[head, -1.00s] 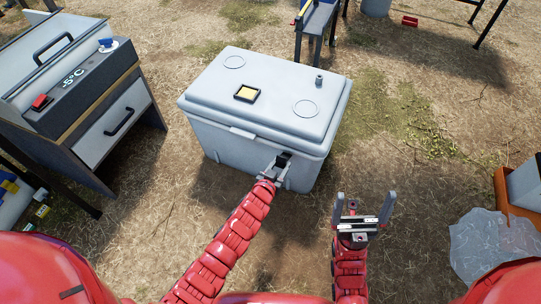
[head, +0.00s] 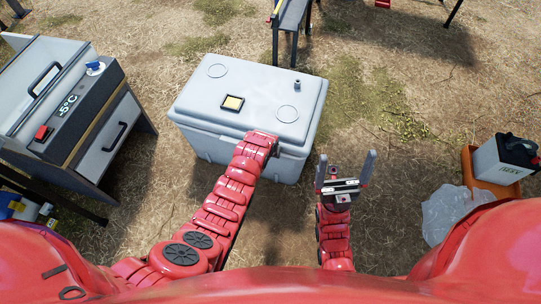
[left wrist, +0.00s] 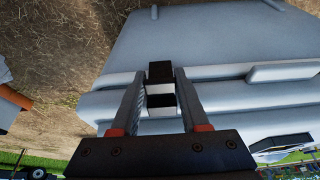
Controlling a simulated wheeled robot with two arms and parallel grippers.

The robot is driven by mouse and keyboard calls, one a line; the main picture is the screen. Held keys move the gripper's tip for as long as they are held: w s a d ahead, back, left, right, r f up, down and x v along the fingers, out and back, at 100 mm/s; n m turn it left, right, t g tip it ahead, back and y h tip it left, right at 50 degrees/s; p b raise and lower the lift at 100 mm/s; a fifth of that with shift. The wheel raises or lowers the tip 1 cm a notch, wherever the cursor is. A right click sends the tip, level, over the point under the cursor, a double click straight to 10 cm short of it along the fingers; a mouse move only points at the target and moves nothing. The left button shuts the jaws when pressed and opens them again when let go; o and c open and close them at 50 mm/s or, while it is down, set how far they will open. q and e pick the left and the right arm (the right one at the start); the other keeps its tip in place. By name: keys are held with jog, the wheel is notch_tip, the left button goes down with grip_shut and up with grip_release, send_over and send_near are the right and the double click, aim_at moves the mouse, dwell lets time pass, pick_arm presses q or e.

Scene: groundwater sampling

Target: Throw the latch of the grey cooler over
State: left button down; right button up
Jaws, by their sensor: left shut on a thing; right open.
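The grey cooler (head: 200,111) stands on the ground ahead, its lid shut. My left gripper (head: 275,147) is at its front, right of the middle, partly hidden by my red arm. In the left wrist view, my left gripper (left wrist: 160,90) has its fingers on both sides of the small black and white latch (left wrist: 160,72) and is shut on it, against the cooler's grey wall (left wrist: 215,45). The latch is hidden in the head view. My right gripper (head: 346,168) is open and empty, in front of the cooler's right side, apart from it.
A freezer unit (head: 65,120) with a -5°C display stands at the left. An orange crate (head: 470,165) with a grey, black-topped container (head: 497,165) and a clear bag (head: 448,212) are at the right. A table (head: 291,22) stands behind the cooler. Dry grass lies between.

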pick_arm(q)
jog(key=shift+w+d+r+g, duration=0.25)
jog(key=shift+w+g, duration=0.15)
jog(key=shift+g, duration=0.1)
jog(key=shift+w+y, duration=0.1)
jog(key=shift+y, duration=0.2)
jog(key=shift+c, duration=2)
grip_release()
jog(key=shift+f, duration=0.1)
jog(key=shift+a, duration=0.1)
jog(key=shift+r, duration=0.4)
jog(key=p+v, duration=0.2)
jog(key=v, duration=1.4)
jog(key=shift+r, duration=0.35)
